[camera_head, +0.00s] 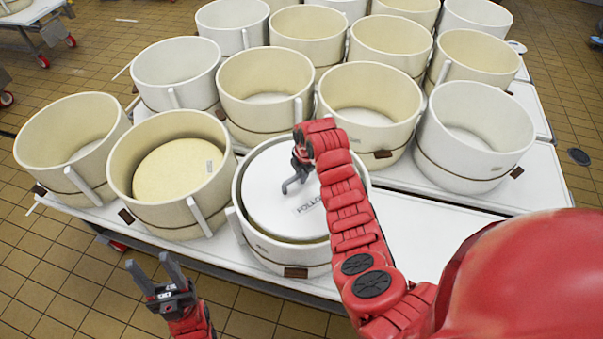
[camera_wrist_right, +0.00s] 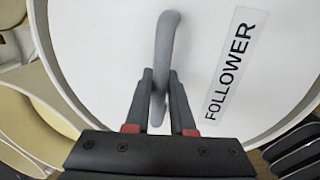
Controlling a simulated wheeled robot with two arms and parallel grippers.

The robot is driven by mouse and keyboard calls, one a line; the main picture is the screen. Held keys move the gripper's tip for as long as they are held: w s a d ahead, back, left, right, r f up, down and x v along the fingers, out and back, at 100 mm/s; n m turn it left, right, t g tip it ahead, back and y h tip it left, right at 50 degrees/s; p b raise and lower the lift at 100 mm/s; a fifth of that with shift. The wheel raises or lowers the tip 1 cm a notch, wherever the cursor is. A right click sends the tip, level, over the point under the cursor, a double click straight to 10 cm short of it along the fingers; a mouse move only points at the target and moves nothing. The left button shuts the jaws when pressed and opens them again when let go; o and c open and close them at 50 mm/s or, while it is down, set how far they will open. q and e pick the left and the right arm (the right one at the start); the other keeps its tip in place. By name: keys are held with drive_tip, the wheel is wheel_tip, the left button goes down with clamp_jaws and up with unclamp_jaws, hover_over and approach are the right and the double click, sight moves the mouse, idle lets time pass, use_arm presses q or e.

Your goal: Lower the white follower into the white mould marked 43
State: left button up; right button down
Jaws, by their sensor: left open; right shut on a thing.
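The white follower (camera_head: 270,195) is a flat white disc with a grey handle and a "FOLLOWER" label. It sits within the rim of a white mould (camera_head: 285,259) at the front middle of the table, near the top; its exact depth is hard to tell. No 43 is legible on this mould. My right gripper (camera_head: 296,176) is shut on the follower's handle, which also shows between the fingers in the right wrist view (camera_wrist_right: 163,50). The follower's right part is hidden behind my right arm in the head view. My left gripper (camera_head: 150,265) is open and empty, in front of the table.
Several cream and white moulds stand close together behind and beside this one. A cream mould (camera_head: 189,230) at its left holds a cream disc (camera_head: 172,172). A white mould (camera_head: 480,172) stands to the right. The table's right front part (camera_head: 430,215) is bare.

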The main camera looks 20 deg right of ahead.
drive_tip(key=shift+f+b, duration=4)
drive_tip(key=shift+f, duration=0.45)
drive_tip(key=shift+f+b, duration=0.5)
drive_tip(key=shift+f, duration=0.1)
drive_tip(key=c, duration=0.7)
unclamp_jaws()
